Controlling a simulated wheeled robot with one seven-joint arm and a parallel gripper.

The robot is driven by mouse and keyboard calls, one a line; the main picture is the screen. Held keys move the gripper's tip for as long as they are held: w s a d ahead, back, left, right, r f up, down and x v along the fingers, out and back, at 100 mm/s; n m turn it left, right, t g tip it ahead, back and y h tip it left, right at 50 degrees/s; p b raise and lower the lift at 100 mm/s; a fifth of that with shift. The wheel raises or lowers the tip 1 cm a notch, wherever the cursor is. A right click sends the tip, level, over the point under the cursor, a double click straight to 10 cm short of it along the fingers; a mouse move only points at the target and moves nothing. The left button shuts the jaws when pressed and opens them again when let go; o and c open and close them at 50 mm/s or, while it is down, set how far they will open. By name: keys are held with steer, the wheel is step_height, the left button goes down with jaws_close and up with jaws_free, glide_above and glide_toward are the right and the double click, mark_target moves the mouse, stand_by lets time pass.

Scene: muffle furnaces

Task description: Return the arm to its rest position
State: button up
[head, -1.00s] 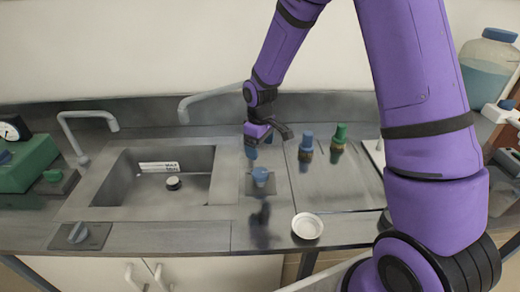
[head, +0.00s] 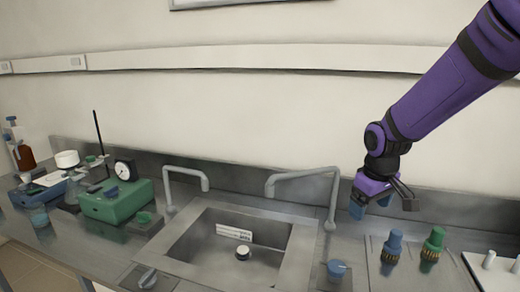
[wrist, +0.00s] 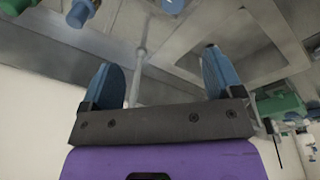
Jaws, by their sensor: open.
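My purple arm reaches in from the upper right of the head view. My gripper (head: 372,206) hangs above the back of the steel counter, right of the right-hand faucet (head: 330,195). In the wrist view my gripper (wrist: 163,85) shows two blue fingers spread wide apart. Nothing is between them except the background, where a faucet pipe (wrist: 138,70) shows. The gripper is open and empty, clear of the bottles.
A blue-capped bottle (head: 392,247) and a green-capped bottle (head: 432,249) stand below and right of the gripper. A sink (head: 190,244) lies to the left. A green device (head: 116,203) stands further left.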

steer(key=s+d+r+m+t, duration=0.1)
steer(key=s+d+r+m, duration=0.1)
steer(key=s+r, duration=0.5)
steer(key=s+d+r+m+t, duration=0.1)
steer(key=s+r, duration=0.6)
steer(key=s, duration=0.9)
steer(key=shift+s+d+r+m+t, duration=0.25)
steer(key=shift+d+r+m+t, duration=0.15)
steer(key=shift+m+t, duration=0.55)
